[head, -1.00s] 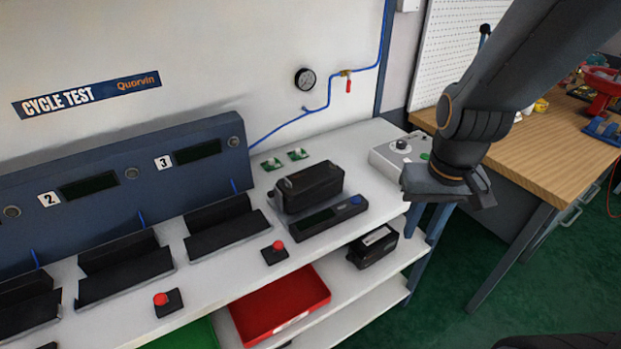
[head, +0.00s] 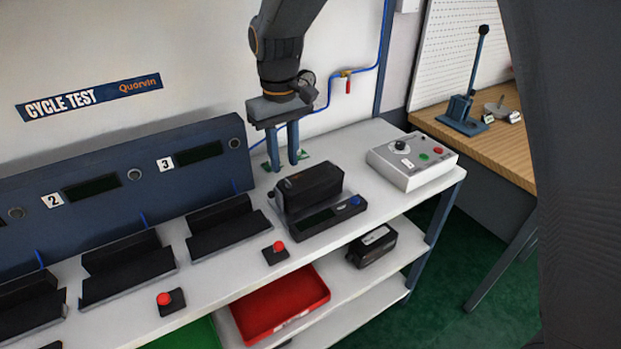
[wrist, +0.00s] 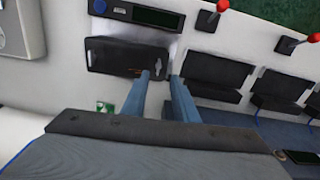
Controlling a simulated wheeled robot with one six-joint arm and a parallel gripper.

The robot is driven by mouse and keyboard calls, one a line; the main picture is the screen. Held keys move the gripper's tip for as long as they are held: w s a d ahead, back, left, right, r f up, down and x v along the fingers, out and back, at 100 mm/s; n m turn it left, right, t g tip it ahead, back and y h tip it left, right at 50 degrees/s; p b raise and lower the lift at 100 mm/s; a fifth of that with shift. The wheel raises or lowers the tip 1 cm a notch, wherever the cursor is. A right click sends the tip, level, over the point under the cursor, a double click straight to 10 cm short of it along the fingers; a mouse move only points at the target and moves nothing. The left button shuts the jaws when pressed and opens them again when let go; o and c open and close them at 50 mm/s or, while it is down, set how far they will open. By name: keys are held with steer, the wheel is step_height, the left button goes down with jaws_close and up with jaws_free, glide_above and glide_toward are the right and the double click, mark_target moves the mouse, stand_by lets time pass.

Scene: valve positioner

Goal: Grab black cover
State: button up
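My gripper (head: 283,164) points down, above the bench, near the cover's back left side in the head view. The two blue fingers are apart with nothing between them. In the wrist view the fingertips (wrist: 161,76) overlap the cover's near right corner. I cannot tell whether they touch it.
Small green circuit boards (head: 303,154) lie behind the cover. A grey control box (head: 412,162) stands to the right. Black cradles (head: 222,224) and a red button (head: 276,250) are to the left. Another black box (head: 372,246) and a red tray (head: 282,305) are on the lower shelf.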

mark_target(288, 181)
steer(key=shift+s+d+f+p, duration=0.15)
steer(key=shift+f+p, duration=0.4)
steer(key=shift+f, duration=0.8)
steer(key=shift+w+d+f+p, duration=0.1)
steer(key=shift+f+p, duration=0.45)
steer(key=shift+f, duration=0.8)
jaws_close()
